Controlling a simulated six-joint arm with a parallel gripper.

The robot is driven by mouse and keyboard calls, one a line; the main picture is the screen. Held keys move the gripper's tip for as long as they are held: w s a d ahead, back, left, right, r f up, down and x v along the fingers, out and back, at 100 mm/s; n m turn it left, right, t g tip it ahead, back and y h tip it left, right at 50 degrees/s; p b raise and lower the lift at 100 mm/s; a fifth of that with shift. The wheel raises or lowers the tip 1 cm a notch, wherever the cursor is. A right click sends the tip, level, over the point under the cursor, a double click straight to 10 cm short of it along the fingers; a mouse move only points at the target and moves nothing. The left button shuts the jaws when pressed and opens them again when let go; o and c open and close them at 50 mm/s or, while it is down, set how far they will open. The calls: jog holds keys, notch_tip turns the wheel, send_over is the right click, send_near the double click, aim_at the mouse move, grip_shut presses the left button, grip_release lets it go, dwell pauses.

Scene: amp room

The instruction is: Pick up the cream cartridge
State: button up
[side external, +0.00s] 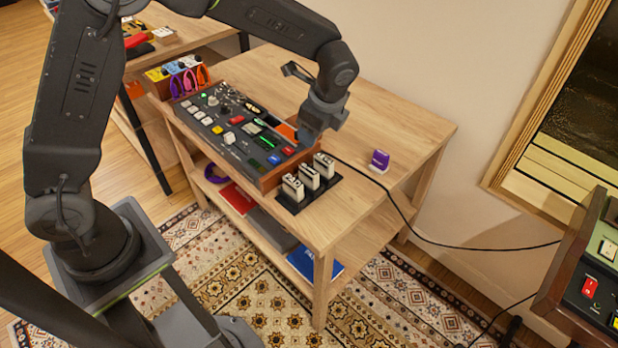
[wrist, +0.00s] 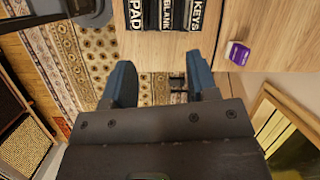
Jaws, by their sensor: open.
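Three cream cartridges stand side by side in a black rack at the front right of the wooden table: a near one (side external: 293,188), a middle one (side external: 308,177) and a far one (side external: 325,164). In the wrist view their labels read PAD (wrist: 135,14), BLANK (wrist: 166,14) and KEYS (wrist: 196,14) at the top edge, partly cut off. My gripper (side external: 307,136) is above the table, behind and above the rack, apart from the cartridges. In the wrist view my gripper (wrist: 161,75) is open, with nothing between its fingers.
A purple cartridge (side external: 379,161) stands alone on the table, right of the rack; it also shows in the wrist view (wrist: 238,53). A control panel (side external: 228,128) with buttons adjoins the rack. A black cable (side external: 405,213) runs across the table's right side. The table's back right is clear.

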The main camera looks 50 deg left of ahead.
jog(key=m, duration=0.2)
send_near(309, 169)
jog(key=shift+g+y, duration=0.3)
jog(key=x, duration=0.4)
jog(key=d+x, duration=0.1)
jog(key=x, duration=0.1)
jog(key=shift+w+f, duration=0.15)
jog(key=shift+w, duration=0.2)
jog(key=shift+a+x, duration=0.15)
jog(key=shift+x, duration=1.4)
jog(key=shift+a+x, duration=0.1)
jog(key=shift+x, duration=1.4)
grip_shut()
